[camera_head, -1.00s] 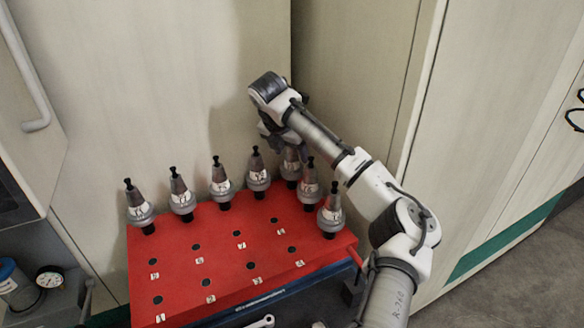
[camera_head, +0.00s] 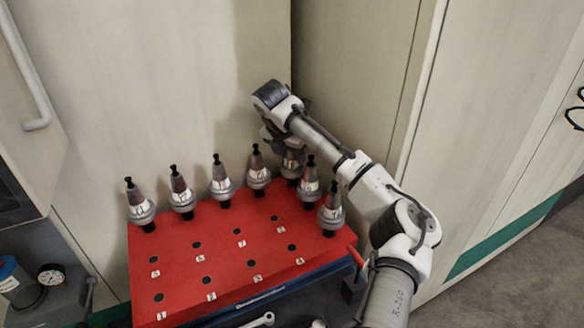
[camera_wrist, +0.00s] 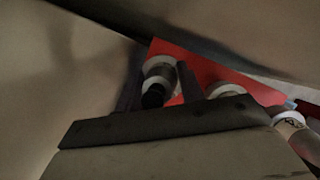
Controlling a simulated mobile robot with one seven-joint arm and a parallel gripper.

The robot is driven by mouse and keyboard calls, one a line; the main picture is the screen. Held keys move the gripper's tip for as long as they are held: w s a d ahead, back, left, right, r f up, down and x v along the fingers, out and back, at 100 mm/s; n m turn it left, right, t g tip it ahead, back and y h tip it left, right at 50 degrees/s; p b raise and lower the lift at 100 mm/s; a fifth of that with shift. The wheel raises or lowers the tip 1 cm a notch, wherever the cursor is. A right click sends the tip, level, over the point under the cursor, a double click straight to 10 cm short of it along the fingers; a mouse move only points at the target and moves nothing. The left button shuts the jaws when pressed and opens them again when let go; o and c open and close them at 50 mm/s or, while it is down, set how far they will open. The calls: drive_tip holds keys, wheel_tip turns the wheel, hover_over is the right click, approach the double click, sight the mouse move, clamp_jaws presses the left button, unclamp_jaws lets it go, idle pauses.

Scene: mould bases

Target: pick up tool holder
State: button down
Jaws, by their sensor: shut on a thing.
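Several grey tapered tool holders with white labels and black tops stand along the back and right edges of a red rack (camera_head: 215,240). The tool holder at the back right corner (camera_head: 292,166) is partly hidden by my gripper (camera_head: 284,148), which comes down on it from above. In the wrist view, my gripper (camera_wrist: 162,88) has one finger on each side of this tool holder (camera_wrist: 158,72), and it is shut on it. The holder still appears at rack level. Its lower end is hard to make out.
Neighbouring tool holders stand close by, one to the left (camera_head: 258,172) and one in front (camera_head: 309,184). Cabinet walls rise behind and to the right. The front of the rack has several empty numbered holes. A dial gauge (camera_head: 51,275) sits at far left.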

drive_tip(key=shift+r, duration=0.1)
wheel_tip(320, 180, up, 20)
drive_tip(key=p, duration=0.1)
idle(0.9)
